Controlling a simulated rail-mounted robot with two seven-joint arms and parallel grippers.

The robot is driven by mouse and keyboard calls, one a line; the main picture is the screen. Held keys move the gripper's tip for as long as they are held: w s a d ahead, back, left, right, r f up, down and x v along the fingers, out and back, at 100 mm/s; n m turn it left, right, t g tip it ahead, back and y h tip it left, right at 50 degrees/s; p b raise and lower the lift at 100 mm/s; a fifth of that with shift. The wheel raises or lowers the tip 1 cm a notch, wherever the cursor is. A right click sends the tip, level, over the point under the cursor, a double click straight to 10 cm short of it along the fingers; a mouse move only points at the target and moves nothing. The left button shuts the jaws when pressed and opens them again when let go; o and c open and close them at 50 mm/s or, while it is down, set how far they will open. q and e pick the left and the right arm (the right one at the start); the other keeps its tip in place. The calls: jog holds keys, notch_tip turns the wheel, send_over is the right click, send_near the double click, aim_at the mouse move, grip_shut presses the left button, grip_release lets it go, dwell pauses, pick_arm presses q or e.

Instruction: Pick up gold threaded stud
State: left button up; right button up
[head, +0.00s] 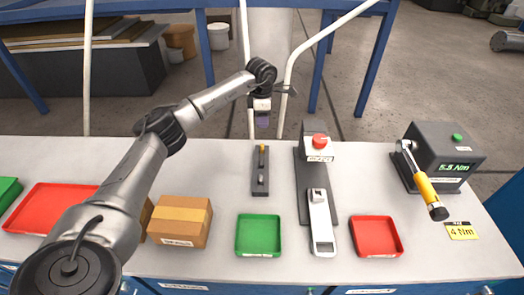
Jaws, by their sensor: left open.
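A small gold stud (262,149) stands upright at the far end of a narrow dark holder (260,168) in the middle of the table. A grey metal piece (261,181) sits in the nearer half of the same holder. My left gripper (262,120) is open and points down beyond the table's back edge in the picture, above and apart from the gold stud. Its fingers are small and dark here, and nothing shows between them. My right gripper is not in view.
Right of the holder is a dark fixture with a red button (319,141) and a grey lever-like part (321,220). A green tray (258,253) and red tray (377,250) lie in front. A yellow-handled tool (428,189) leans by a display box (452,150). A cardboard box (180,221) stands left.

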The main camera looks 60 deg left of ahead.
aim_at(262, 144)
pick_arm(q)
jog(key=f, duration=0.4)
jog(key=f+b, duration=0.1)
jog(key=f, duration=0.3)
jog(key=shift+s+f, duration=0.2)
jog(key=shift+f, duration=0.15)
jog(key=shift+f+b, duration=0.65)
jog(key=shift+f, duration=1.95)
jog(key=shift+w, duration=0.1)
jog(key=shift+c, duration=0.4)
grip_shut()
